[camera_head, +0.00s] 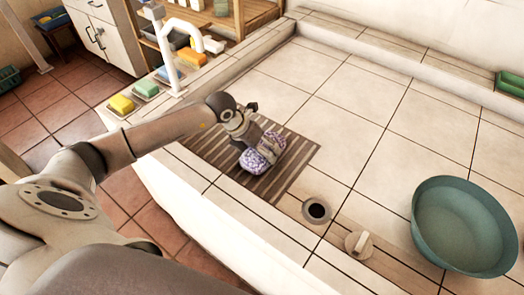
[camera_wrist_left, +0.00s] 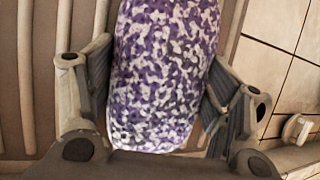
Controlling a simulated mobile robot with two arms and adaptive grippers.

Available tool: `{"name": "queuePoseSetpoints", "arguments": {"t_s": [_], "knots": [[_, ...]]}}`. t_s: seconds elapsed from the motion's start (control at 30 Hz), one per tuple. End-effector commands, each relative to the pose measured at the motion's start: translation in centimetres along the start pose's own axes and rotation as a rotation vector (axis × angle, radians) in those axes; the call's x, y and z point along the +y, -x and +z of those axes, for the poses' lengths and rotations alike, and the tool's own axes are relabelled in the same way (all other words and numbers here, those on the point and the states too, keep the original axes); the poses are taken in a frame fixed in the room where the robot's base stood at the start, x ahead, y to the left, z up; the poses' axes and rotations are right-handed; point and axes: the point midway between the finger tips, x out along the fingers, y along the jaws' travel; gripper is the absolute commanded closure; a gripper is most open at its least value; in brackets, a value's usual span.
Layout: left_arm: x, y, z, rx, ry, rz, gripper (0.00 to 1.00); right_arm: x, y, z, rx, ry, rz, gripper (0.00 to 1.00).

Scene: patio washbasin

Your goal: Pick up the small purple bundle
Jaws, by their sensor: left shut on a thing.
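The small purple bundle (camera_head: 256,161) is mottled purple and white. It is at the brown slatted mat (camera_head: 222,161) on the tiled basin top in the head view; whether it touches the mat I cannot tell. My left gripper (camera_head: 262,150) is shut on it, with the fingers on both sides. In the left wrist view the bundle (camera_wrist_left: 160,70) fills the middle between the two fingers of the gripper (camera_wrist_left: 152,95). Its far end runs out of that view. My right gripper is not in view.
A teal bowl (camera_head: 464,226) stands at the right. A drain hole (camera_head: 316,210) and a round plug (camera_head: 358,245) lie in front of the mat. A white faucet (camera_head: 172,60) and several sponges, one yellow (camera_head: 121,104), line the left edge. The tiles behind the mat are clear.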

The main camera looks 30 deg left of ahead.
Motion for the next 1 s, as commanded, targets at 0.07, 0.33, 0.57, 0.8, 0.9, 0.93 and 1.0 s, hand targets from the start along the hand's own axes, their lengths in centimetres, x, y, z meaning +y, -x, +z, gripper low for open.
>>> {"name": "queuePoseSetpoints", "arguments": {"t_s": [0.07, 0.33, 0.57, 0.8, 0.9, 0.93, 1.0], "knots": [[-0.2, 0.8, 0.5, -0.007, -0.003, 0.0, 0.58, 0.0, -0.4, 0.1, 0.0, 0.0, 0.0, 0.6], [-1.8, 5.1, -0.2, -0.006, -0.005, 0.001, 0.58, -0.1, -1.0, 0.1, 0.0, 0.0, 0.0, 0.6], [-3.5, 9.3, -2.2, -0.003, -0.005, 0.002, 0.58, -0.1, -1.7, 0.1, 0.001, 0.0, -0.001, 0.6], [-5.1, 12.1, -5.3, -0.002, -0.004, 0.002, 0.58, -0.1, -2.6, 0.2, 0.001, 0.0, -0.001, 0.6], [-5.6, 13.1, -6.4, -0.004, -0.003, 0.001, 0.58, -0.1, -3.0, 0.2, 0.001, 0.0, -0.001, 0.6], [-5.7, 13.4, -6.7, -0.003, -0.003, 0.002, 0.58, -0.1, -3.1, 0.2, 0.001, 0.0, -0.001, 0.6], [-6.0, 13.9, -7.2, -0.004, -0.002, 0.002, 0.58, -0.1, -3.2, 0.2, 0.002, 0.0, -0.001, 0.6]]}}
